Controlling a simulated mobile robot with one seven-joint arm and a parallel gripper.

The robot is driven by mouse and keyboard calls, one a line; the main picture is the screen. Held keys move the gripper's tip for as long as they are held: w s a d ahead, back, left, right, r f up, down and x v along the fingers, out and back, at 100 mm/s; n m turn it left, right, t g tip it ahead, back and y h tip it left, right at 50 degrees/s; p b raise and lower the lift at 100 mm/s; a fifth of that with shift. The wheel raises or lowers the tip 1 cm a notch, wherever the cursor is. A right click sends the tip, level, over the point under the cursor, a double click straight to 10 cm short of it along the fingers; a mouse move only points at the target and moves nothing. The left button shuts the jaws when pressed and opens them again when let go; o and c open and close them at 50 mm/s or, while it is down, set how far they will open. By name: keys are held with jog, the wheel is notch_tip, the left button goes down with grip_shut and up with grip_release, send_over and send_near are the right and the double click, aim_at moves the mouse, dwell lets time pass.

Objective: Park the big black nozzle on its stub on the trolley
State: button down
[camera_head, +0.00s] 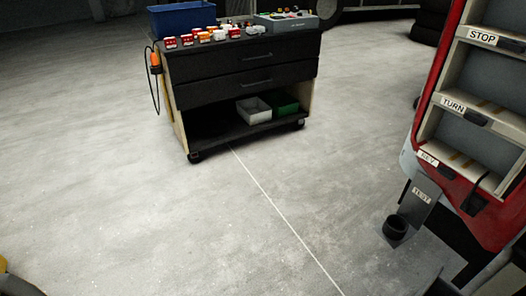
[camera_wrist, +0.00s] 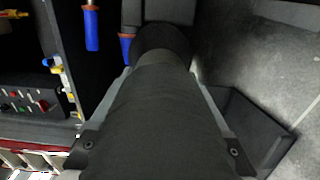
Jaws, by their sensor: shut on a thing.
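In the wrist view my gripper (camera_wrist: 160,82) is shut on the big black nozzle (camera_wrist: 158,128), a thick dark tube that fills the middle of the picture. The nozzle runs away from the camera, with a darker round part (camera_wrist: 160,42) at its far end. It hides what lies directly beyond it. I cannot make out my gripper or the nozzle in the head view. A dark trolley (camera_head: 240,72) with drawers stands in the head view's upper middle. I cannot pick out the stub with certainty.
The trolley top carries a blue bin (camera_head: 182,18), several small red and white blocks and a grey button box (camera_head: 287,22). A red frame (camera_head: 449,60) stands at right, with a black cup (camera_head: 396,226) near its TEST label. Mid-floor is clear.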

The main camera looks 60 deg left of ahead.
jog(key=s+p, duration=0.1)
jog(key=s, duration=0.7)
jog(key=shift+s+d, duration=0.2)
jog(key=shift+d, duration=0.15)
dwell(0.4)
jog(key=shift+r, duration=0.1)
